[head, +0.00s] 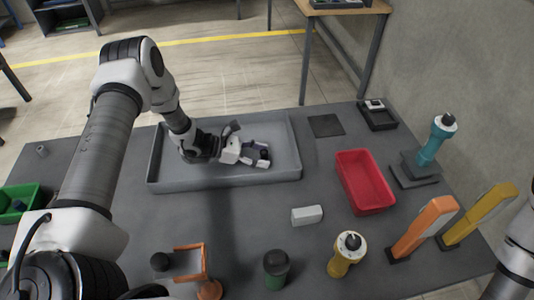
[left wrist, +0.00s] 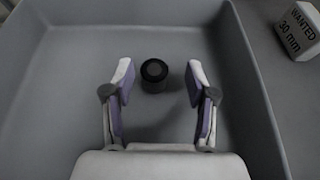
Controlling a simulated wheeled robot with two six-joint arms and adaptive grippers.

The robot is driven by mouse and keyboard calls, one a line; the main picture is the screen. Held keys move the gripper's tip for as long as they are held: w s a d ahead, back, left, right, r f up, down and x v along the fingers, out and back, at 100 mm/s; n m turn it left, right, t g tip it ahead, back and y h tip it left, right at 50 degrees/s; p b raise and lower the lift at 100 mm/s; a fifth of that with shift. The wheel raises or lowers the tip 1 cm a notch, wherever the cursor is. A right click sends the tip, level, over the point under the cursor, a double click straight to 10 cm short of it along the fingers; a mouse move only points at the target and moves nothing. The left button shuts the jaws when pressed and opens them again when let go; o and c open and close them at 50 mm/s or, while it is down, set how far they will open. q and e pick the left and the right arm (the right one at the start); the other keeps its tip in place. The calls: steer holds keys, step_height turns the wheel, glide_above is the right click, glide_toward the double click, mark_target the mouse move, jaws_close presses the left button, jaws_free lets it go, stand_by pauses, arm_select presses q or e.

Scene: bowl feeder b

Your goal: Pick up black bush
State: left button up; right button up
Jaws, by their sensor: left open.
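The black bush (left wrist: 154,74) is a small dark cylinder with a round top. It stands on the floor of the grey tray (head: 165,180) and shows in the left wrist view between and slightly beyond my fingertips. My left gripper (head: 262,154) reaches down into the tray at its right part. In the left wrist view my left gripper (left wrist: 159,88) is open, with a pad on each side of the bush and a gap to both. My right gripper is out of view.
A white block (head: 307,215) marked "WANTED 30 mm" lies in front of the tray. A red bin (head: 365,182) stands to the right. The tray walls (left wrist: 245,75) surround the gripper. Yellow (head: 346,254), green (head: 276,270) and orange fixtures (head: 424,228) stand nearer the front.

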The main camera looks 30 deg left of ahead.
arm_select(q)
steer(key=shift+x, duration=0.85)
steer(key=shift+w+f, duration=0.1)
steer(key=shift+w, duration=0.15)
steer(key=shift+s+a, duration=0.15)
steer(key=shift+a, duration=0.1)
steer(key=shift+s+a, duration=0.1)
steer(key=shift+a, duration=0.05)
steer(key=shift+c, duration=1.4)
steer(key=c, duration=0.6)
jaws_close()
